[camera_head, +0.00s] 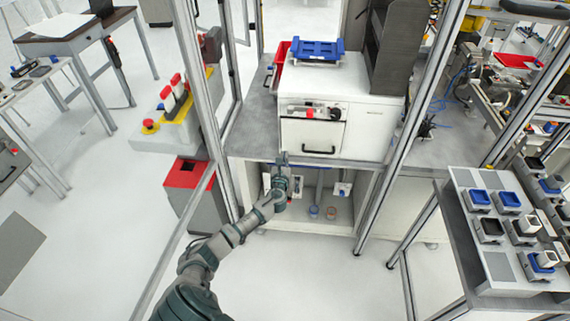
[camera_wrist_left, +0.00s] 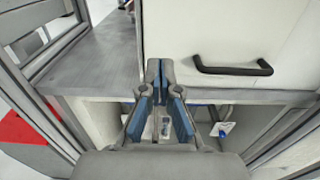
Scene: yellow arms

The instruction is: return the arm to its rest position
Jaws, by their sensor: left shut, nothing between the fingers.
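My left arm (camera_head: 230,236) reaches in from the bottom of the head view toward the workbench. My left gripper (camera_head: 281,160) is shut and empty, just in front of the bench's front edge and below the white machine (camera_head: 340,110). I cannot tell whether the fingertips touch the bench edge. My right gripper is not in view.
An open shelf (camera_head: 335,208) with small cups lies under the bench. Metal frame posts (camera_head: 200,90) stand left and right of the bench. A grey table (camera_head: 490,240) with several blue and black devices is at the right. A red-topped bin (camera_head: 186,173) stands at the left.

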